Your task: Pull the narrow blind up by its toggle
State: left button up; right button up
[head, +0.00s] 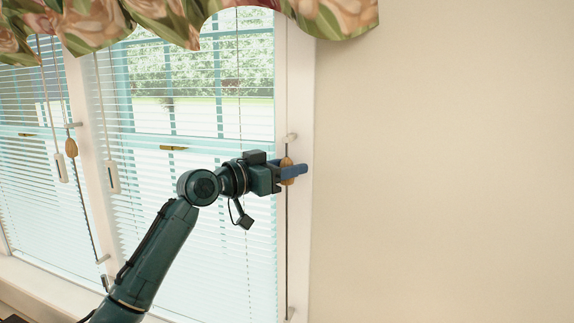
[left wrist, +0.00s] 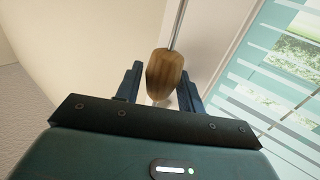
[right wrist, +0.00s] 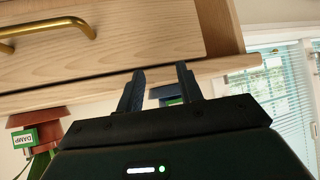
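A wooden toggle (head: 287,164) hangs on a thin cord along the white frame at the right side of the window. My left gripper (head: 294,171) is at this toggle, its fingers pointing right. In the left wrist view the toggle (left wrist: 164,75) stands between the two open fingers (left wrist: 160,85), close to the right one, with a gap on the left. The blind (head: 190,190) beside it has its pale slats spread down the window. My right gripper (right wrist: 162,85) is open, away from the window, below a wooden drawer front.
Another wooden toggle (head: 71,148) hangs by the left blind (head: 35,180), near white wand handles. A floral valance (head: 165,18) covers the window top. The wall (head: 450,160) at right is bare. A drawer front (right wrist: 110,45) with a brass handle (right wrist: 48,36) is near my right gripper.

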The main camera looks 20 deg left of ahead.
pick_arm(q)
jog(key=shift+c, duration=0.2)
grip_shut()
pick_arm(e)
jog(key=shift+s, duration=0.1)
